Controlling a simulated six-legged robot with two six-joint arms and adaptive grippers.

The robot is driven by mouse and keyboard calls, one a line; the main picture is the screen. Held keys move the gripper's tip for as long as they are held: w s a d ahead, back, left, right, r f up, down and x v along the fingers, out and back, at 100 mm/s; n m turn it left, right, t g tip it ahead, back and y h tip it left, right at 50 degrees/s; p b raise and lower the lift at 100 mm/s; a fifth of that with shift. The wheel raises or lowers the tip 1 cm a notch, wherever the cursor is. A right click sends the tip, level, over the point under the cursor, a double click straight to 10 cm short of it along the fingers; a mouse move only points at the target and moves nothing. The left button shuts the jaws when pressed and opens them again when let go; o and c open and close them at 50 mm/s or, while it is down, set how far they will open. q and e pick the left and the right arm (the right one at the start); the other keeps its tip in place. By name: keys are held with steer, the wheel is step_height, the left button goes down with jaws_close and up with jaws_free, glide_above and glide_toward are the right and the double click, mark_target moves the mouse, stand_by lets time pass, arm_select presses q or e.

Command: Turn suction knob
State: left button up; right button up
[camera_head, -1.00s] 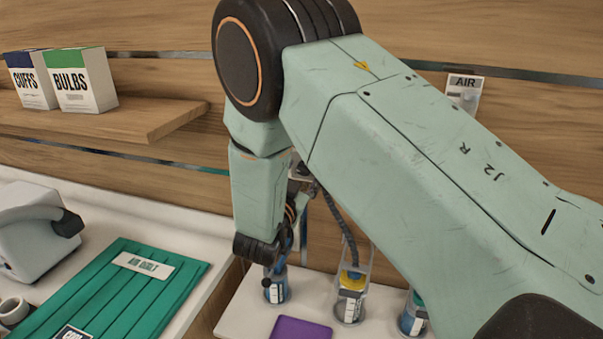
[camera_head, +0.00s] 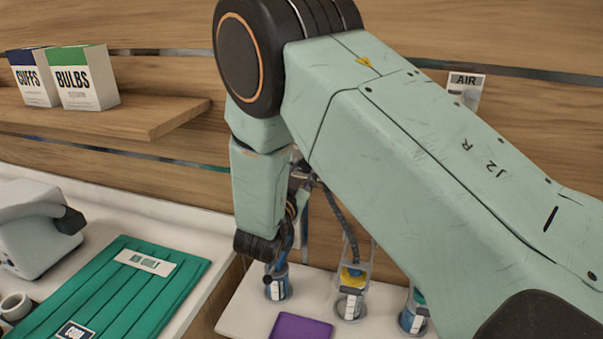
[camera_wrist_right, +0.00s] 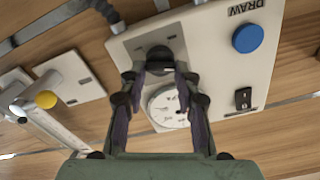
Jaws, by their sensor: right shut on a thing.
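In the right wrist view a pale wall panel (camera_wrist_right: 210,75) carries a black knob (camera_wrist_right: 158,53), a round white gauge (camera_wrist_right: 167,107), a blue round button (camera_wrist_right: 248,38) and a small black switch (camera_wrist_right: 243,98). My right gripper (camera_wrist_right: 160,74) has its two fingers on either side of the knob and is shut on it. The fingers partly cover the gauge. The knob's mark cannot be made out. In the head view my right arm hides the panel and most of the gripper. My left gripper is in neither view.
An AIR plate (camera_head: 465,86) is on the wood wall. A shelf (camera_head: 150,122) holds two boxes marked CUFFS (camera_head: 33,80) and BULBS (camera_head: 88,80). Below, several small canisters stand near a purple pad (camera_head: 300,327). A green folded cloth (camera_head: 110,295) lies at left.

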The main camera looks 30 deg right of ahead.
steer(key=shift+f+m+b, duration=0.15)
steer(key=shift+m+b, duration=0.15)
steer(key=shift+b, duration=0.15)
steer(key=o, duration=1.1)
steer(key=shift+o, duration=0.2)
step_height(320, 180, up, 10)
